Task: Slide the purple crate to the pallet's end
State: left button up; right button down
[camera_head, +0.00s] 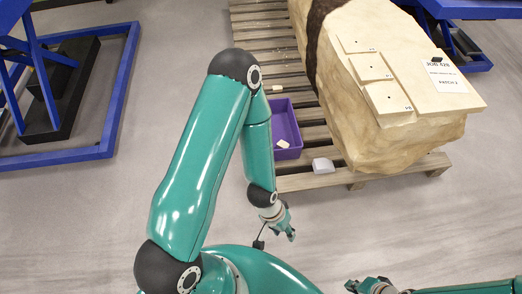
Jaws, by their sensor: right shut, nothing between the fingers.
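The purple crate (288,122) sits at the left side of the wooden pallet (265,42), near its front end. Its left part is hidden behind my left forearm. A small pale piece (282,144) lies inside it. My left gripper (288,234) hangs in front of the pallet's near edge, apart from the crate in the picture. Its fingers are too small to tell open from shut. My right gripper (352,286) is at the bottom edge, shut and empty, well away from the crate.
A large pale plaster jacket (350,100) with a dark band fills the pallet's right side, with tiles and a label on top. A small white block (322,166) lies at the pallet's front edge. A blue frame (112,100) stands at left. Grey floor is clear in front.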

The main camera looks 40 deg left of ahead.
aim_at(285, 126)
jog(key=z, duration=1.15)
jog(key=i, duration=0.1)
jog(key=u, duration=2.65)
jog(key=i, duration=0.8)
jog(key=k, duration=0.9)
jog(key=u, duration=0.15)
jog(key=i, duration=0.9)
jog(key=z, duration=0.05)
